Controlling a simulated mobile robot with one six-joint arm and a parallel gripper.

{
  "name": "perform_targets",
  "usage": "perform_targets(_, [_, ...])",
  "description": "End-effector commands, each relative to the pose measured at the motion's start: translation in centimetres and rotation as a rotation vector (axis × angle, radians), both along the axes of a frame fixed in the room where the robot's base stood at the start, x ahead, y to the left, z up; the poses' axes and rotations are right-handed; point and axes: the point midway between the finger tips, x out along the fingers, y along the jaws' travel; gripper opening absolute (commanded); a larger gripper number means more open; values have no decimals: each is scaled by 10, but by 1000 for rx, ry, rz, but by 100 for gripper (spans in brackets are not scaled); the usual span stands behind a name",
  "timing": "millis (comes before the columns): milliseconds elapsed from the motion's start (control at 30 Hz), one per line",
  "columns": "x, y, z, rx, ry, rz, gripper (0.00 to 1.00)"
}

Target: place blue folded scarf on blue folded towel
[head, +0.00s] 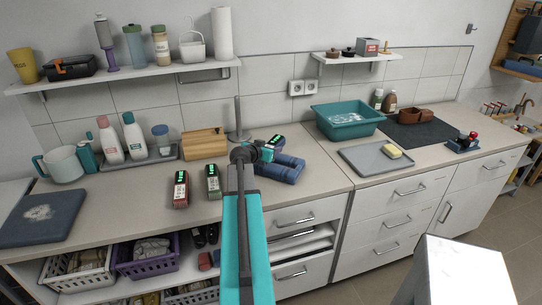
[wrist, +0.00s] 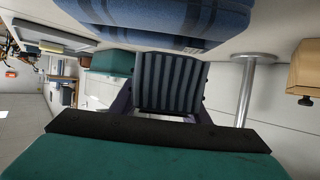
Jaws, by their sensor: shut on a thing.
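The blue folded scarf (wrist: 170,82), dark blue with grey stripes, is between the jaws of my gripper (wrist: 165,100) in the wrist view. My gripper is shut on it.
Dark devices with green displays stand left (head: 181,188) of my arm and behind the towel (head: 277,142). A metal post (head: 238,118) and wooden box (head: 205,144) are behind left. A teal basin (head: 347,119) and grey tray (head: 375,158) are to the right. Bare counter lies in front.

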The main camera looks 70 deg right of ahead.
Motion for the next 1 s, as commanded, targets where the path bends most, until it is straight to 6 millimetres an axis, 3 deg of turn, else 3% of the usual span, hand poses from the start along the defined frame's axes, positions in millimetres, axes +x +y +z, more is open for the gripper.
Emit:
perform_targets(600, [0,0,-32,-2,2,2,0])
perform_targets(1000, [0,0,-34,-2,1,1,0])
